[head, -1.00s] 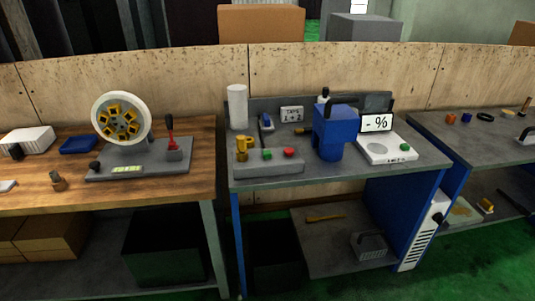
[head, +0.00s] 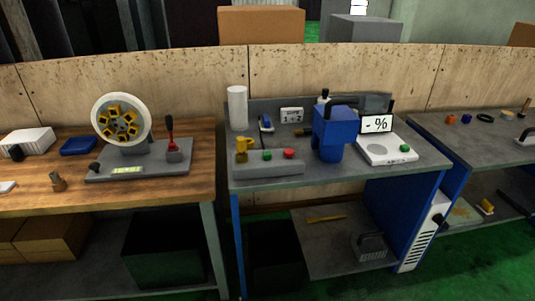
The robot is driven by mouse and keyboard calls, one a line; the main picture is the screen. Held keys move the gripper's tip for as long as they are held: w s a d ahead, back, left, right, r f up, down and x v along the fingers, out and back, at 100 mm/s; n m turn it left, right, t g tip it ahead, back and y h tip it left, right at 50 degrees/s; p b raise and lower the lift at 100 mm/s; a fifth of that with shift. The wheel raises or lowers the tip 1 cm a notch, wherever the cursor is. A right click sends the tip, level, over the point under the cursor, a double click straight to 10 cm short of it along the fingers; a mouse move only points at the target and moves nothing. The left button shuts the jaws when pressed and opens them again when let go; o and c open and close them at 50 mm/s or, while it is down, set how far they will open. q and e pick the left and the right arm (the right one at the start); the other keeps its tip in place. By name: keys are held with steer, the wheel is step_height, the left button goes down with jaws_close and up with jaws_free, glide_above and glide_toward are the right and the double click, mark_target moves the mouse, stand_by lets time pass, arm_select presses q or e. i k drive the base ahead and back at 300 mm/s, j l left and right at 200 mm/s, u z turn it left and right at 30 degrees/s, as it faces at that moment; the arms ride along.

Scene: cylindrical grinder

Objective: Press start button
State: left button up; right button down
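A grey control box (head: 268,171) lies at the front left of the middle workbench. On it are a green button (head: 267,155), a red button (head: 289,153) and a yellow part (head: 242,148) at its left end. Another green button (head: 405,148) sits on the white device (head: 385,149) with a small screen (head: 376,124) reading "- %". I cannot read a start label on either green button. Neither of my grippers is in view.
A blue machine (head: 334,130) stands between the control box and the white device. A white cylinder (head: 237,107) stands at the back left. The left wooden bench (head: 150,193) holds a round wheel fixture (head: 121,117) and a red-handled lever (head: 171,135). Green floor (head: 460,262) shows at right.

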mark_target(266, 155)
steer(key=i+j+u, duration=0.1)
steer(key=i, duration=0.6)
steer(key=i+j+u, duration=0.15)
steer(key=i, duration=0.6)
